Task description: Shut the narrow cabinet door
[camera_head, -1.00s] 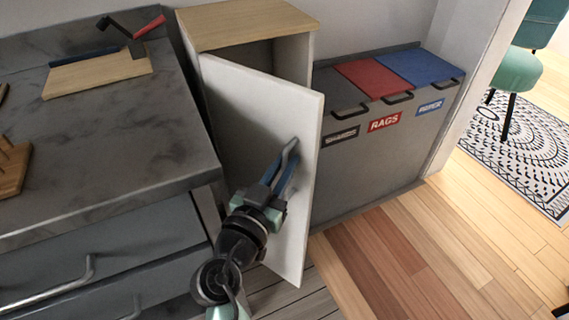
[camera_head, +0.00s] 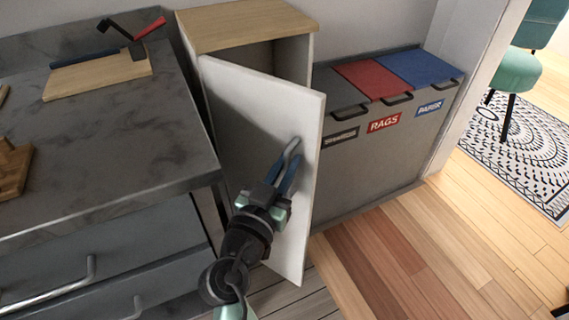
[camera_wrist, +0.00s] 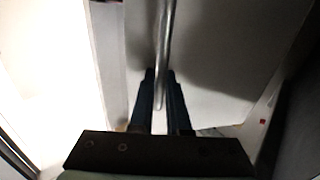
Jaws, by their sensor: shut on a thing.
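The narrow cabinet (camera_head: 248,27) has a light wooden top and stands between the grey counter and the bins. Its white door (camera_head: 262,110) is ajar, hinged on the left, with its free right edge standing out from the cabinet. A dark gap shows above the door. My gripper (camera_head: 289,165) is at the door's outer face, its blue fingers shut on the metal door handle (camera_head: 292,148). In the wrist view the handle (camera_wrist: 166,55) runs between the two fingers (camera_wrist: 161,80). The lower part of the door is partly hidden behind my arm.
A grey bin unit (camera_head: 375,150) with grey, red and blue lids stands right of the cabinet. The counter (camera_head: 100,140) with drawers is on the left, carrying a cutting board (camera_head: 97,77). The wooden floor (camera_head: 420,250) at the right is clear.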

